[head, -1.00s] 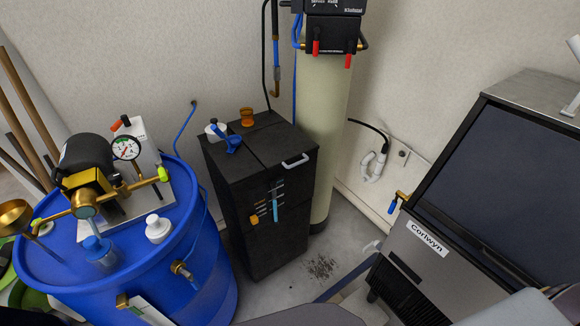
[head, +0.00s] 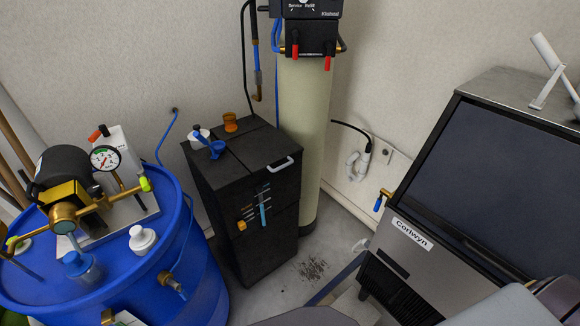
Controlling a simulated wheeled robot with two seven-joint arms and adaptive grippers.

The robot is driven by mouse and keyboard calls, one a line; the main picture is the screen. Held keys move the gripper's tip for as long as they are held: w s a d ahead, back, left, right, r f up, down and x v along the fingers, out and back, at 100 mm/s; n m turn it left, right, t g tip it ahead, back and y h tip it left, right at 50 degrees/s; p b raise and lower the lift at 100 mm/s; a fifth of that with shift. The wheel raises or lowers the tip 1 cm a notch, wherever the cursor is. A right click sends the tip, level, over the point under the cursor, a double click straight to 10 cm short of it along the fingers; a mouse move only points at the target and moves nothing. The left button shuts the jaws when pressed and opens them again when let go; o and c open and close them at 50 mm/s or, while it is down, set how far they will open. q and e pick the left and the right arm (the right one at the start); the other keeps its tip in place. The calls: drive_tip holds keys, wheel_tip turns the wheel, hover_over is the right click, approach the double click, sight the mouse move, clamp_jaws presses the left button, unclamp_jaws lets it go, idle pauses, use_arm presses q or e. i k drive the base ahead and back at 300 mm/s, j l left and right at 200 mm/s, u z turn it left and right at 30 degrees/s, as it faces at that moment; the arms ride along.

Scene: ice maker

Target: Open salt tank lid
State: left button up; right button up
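The salt tank appears to be the black box-shaped cabinet (head: 275,240) standing on the floor near the middle of the head view. Its black top lid (head: 258,150) looks closed and flat. A seam crosses the top, and a light grey handle (head: 280,164) sits on the right-hand section near the front edge. An orange cup (head: 231,122), a blue scoop-like item (head: 211,147) and a white item (head: 196,137) rest on the left section. Neither gripper shows; only grey parts, probably of my own arm, appear at the bottom right.
A blue drum (head: 205,270) with a gauge (head: 105,158) and brass fittings stands left. A tall cream cylinder (head: 302,120) stands right behind the cabinet. The Corlwyn ice maker (head: 410,245) fills the right. A strip of floor (head: 285,290) in front of the cabinet is clear.

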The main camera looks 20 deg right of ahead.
sight(259, 150)
drive_tip(key=k+z, duration=0.1)
drive_tip(key=z, duration=0.3)
drive_tip(key=l+z, duration=0.15)
drive_tip(key=z, duration=0.25)
drive_tip(key=k+l+z, duration=0.15)
drive_tip(key=z, duration=0.25)
drive_tip(key=l+z, duration=0.15)
drive_tip(key=z, duration=0.25)
